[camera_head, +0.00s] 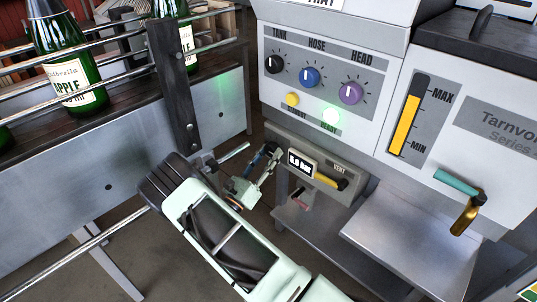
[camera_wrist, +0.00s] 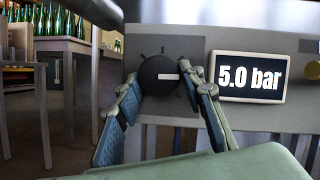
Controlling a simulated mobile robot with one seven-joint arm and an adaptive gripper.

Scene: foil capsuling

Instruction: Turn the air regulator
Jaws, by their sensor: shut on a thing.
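The air regulator is a round black knob (camera_wrist: 160,75) with a white pointer mark, set on a dark square plate with tick marks. In the wrist view its pointer points to the right. My gripper (camera_wrist: 163,84) has a finger on each side of the knob and is shut on it. The display (camera_wrist: 250,78) to the right of the knob reads 5.0 bar.
A yellow vent handle (camera_head: 331,181) is right of the display. Above are the tank (camera_head: 275,64), hose (camera_head: 310,77) and head (camera_head: 351,93) knobs and a lit green lamp (camera_head: 331,116). A conveyor (camera_head: 120,130) with green bottles (camera_head: 65,60) stands left. A teal-handled lever (camera_head: 457,183) protrudes at right.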

